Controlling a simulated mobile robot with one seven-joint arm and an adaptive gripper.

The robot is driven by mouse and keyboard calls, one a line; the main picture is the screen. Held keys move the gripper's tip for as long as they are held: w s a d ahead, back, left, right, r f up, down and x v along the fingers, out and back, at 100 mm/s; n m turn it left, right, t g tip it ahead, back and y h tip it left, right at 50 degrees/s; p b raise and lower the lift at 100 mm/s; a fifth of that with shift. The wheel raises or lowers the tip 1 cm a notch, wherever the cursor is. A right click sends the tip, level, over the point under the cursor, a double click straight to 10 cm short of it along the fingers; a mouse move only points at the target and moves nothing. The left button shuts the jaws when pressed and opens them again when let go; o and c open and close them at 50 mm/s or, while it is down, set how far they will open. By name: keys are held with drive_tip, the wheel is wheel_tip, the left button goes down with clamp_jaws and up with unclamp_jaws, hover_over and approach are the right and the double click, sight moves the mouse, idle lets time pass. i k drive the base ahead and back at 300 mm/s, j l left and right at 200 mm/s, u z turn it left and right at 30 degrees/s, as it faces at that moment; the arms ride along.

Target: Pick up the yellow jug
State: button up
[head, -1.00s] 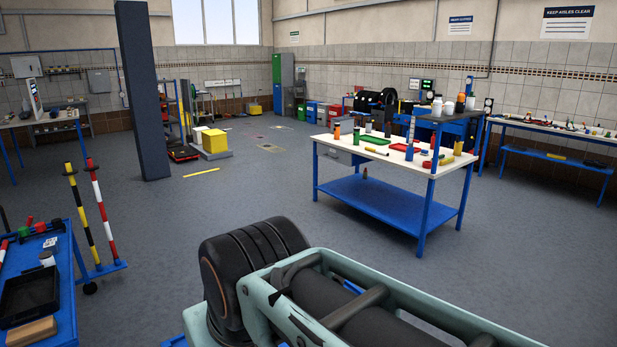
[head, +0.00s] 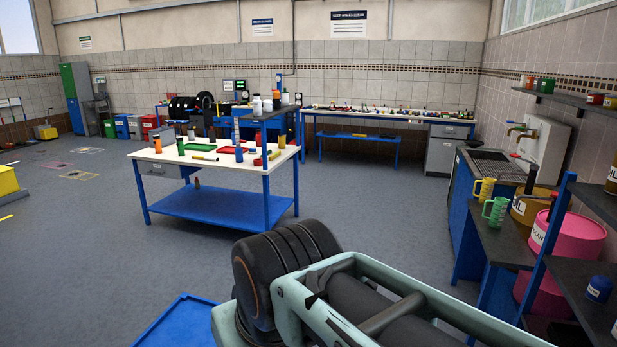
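The yellow jug (head: 484,189) stands upright at the right in the head view, on a dark-topped blue bench (head: 507,247) near the sink. A green jug (head: 495,212) stands just in front of it and to its right. The yellow jug's lower edge is close to the green jug, and I cannot tell whether they touch. My arm fills the bottom centre of the view, well apart from the jug. My gripper is not in view.
A gold drum (head: 529,209) and a pink drum (head: 570,238) stand right of the jugs, partly behind a blue shelf post. A white-topped table (head: 217,170) stands left of centre. Grey floor (head: 385,215) between table and bench is clear.

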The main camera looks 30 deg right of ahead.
sight(487, 185)
drive_tip(key=z, duration=2.15)
drive_tip(key=i+j+u, duration=0.1)
drive_tip(key=i+u, duration=0.35)
drive_tip(key=i, duration=3.15)
drive_tip(key=i+j+z, duration=0.1)
drive_tip(key=i+z, duration=0.2)
drive_tip(key=i, duration=0.2)
drive_tip(key=i+j+z, duration=0.3)
drive_tip(key=i, duration=0.2)
drive_tip(key=i+j+z, duration=0.15)
drive_tip(key=i+z, duration=0.15)
drive_tip(key=i+j+z, duration=0.3)
drive_tip(key=i+l, duration=0.05)
drive_tip(key=l, duration=0.05)
